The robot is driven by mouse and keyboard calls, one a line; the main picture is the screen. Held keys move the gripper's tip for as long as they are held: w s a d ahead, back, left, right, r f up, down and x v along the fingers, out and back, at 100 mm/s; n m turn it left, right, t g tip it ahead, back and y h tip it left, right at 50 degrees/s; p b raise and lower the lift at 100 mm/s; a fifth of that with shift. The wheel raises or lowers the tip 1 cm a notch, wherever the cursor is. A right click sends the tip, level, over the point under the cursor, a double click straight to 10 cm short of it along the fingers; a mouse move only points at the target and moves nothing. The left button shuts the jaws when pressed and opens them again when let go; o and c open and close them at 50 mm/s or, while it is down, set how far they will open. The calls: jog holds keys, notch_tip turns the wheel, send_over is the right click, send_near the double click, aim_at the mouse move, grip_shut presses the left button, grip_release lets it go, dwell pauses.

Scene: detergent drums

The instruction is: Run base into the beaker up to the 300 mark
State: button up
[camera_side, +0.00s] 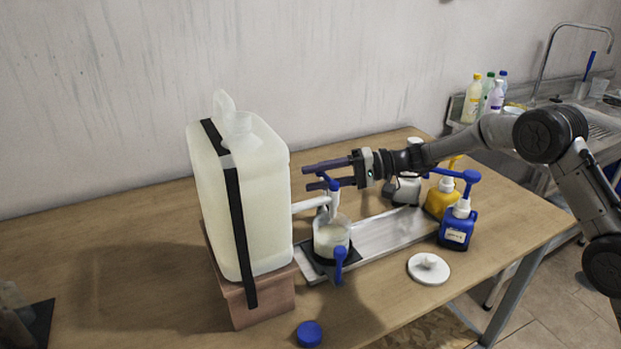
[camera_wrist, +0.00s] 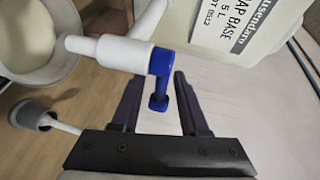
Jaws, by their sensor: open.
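The white drum (camera_side: 245,200) stands on a brown block, a black strap around it; its label (camera_wrist: 235,30) partly reads "AP BASE 5 L" in the wrist view. Its white tap (camera_side: 308,204) reaches out over the clear beaker (camera_side: 332,226) and has a blue lever (camera_wrist: 160,80). The beaker holds pale whitish liquid; its marks are not readable. A blue handle (camera_side: 340,262) shows at the beaker's front. My gripper (camera_side: 309,179) is open at the tap, and in the wrist view its fingers (camera_wrist: 160,82) stand either side of the lever. I cannot tell whether they touch it.
Blue (camera_side: 457,230) and yellow (camera_side: 440,203) pump bottles stand right. A white lid (camera_side: 429,268) and a blue cap (camera_side: 309,334) lie in front. The wooden table's right front is clear.

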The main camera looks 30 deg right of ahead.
jog(key=shift+x, duration=0.75)
jog(key=shift+c, duration=0.2)
grip_shut()
dwell(0.8)
